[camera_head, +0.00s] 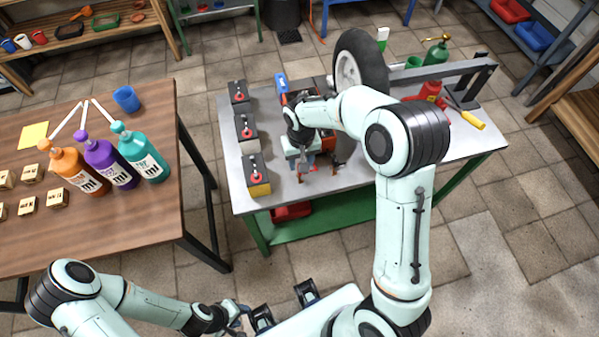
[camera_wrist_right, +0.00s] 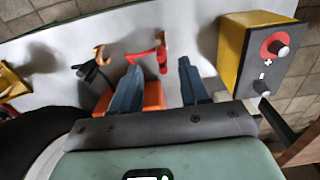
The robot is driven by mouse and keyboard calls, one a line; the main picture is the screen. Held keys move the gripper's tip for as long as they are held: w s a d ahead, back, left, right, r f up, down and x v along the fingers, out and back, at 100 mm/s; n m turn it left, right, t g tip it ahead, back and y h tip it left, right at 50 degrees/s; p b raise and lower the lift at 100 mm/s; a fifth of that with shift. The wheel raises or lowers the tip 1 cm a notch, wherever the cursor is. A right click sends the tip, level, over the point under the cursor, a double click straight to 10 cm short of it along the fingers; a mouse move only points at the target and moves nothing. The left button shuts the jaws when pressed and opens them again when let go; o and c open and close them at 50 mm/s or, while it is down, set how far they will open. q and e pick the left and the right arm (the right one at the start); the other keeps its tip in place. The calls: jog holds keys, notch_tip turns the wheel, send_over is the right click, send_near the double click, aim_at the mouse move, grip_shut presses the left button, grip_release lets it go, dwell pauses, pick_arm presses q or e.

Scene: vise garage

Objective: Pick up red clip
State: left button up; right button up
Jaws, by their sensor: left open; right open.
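A red clip (camera_wrist_right: 150,55) with a coppery jaw lies on the pale table top in the right wrist view. A black clip (camera_wrist_right: 93,65) with a coppery jaw is to its left. My right gripper (camera_wrist_right: 159,68) is open and empty, with its two blue-grey fingers apart just short of the red clip. In the head view my right gripper (camera_head: 305,170) points down over the table near its front edge, and I cannot make out the clip clearly there. My left gripper (camera_head: 240,316) is low in the picture, away from the table, open.
A tyre (camera_head: 361,62) stands behind on the metal table (camera_head: 225,135). Bottles (camera_head: 105,164) stand on the wooden table (camera_head: 105,222) at left.

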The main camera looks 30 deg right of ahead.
jog(key=shift+w+a+f, duration=0.1)
jog(key=shift+f, duration=3.45)
grip_shut()
